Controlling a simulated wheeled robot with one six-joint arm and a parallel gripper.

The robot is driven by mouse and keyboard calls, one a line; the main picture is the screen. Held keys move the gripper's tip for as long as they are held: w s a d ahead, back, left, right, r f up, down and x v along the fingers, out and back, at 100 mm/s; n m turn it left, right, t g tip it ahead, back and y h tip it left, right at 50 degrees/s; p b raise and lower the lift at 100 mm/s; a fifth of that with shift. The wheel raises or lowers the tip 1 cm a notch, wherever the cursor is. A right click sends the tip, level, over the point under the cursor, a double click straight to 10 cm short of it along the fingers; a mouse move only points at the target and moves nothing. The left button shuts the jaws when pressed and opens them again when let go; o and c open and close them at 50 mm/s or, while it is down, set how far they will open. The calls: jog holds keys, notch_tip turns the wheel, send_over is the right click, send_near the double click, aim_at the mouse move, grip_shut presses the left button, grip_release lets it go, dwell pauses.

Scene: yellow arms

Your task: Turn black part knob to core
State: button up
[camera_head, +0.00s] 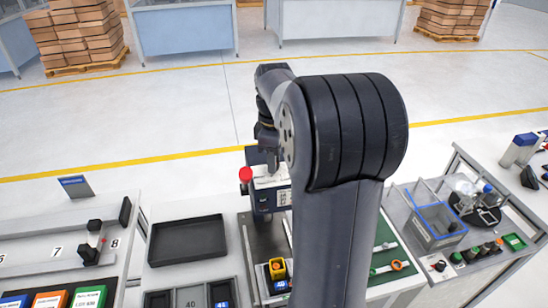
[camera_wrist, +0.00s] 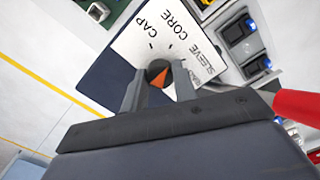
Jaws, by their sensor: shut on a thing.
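The black knob (camera_wrist: 157,68) with an orange pointer is on a white dial plate (camera_wrist: 150,40) marked CAP, CORE and SLEEVE. My gripper (camera_wrist: 159,82) is shut on the knob, one finger on each side. The orange pointer slants up and right in the wrist view, toward the CORE and SLEEVE side; I cannot tell exactly which mark it meets. In the head view my gripper (camera_head: 272,158) is at the top of the machine (camera_head: 262,200) with the white panel, and my arm hides part of it. The knob is hidden there.
A red button (camera_head: 245,174) stands at the machine's left side. A dark empty tray (camera_head: 187,240) lies to the left. A grey bin with a blue rim (camera_head: 436,224) and several small parts are to the right.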

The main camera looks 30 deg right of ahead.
jog(key=shift+n, duration=0.5)
jog(key=o, duration=1)
jog(key=shift+r, duration=0.1)
notch_tip(320, 180, up, 11)
jog(key=b, duration=0.1)
jog(key=shift+f, duration=0.2)
notch_tip(320, 180, down, 11)
jog(key=shift+r+p, duration=0.1)
jog(key=shift+p, duration=0.4)
jog(key=shift+r, duration=0.1)
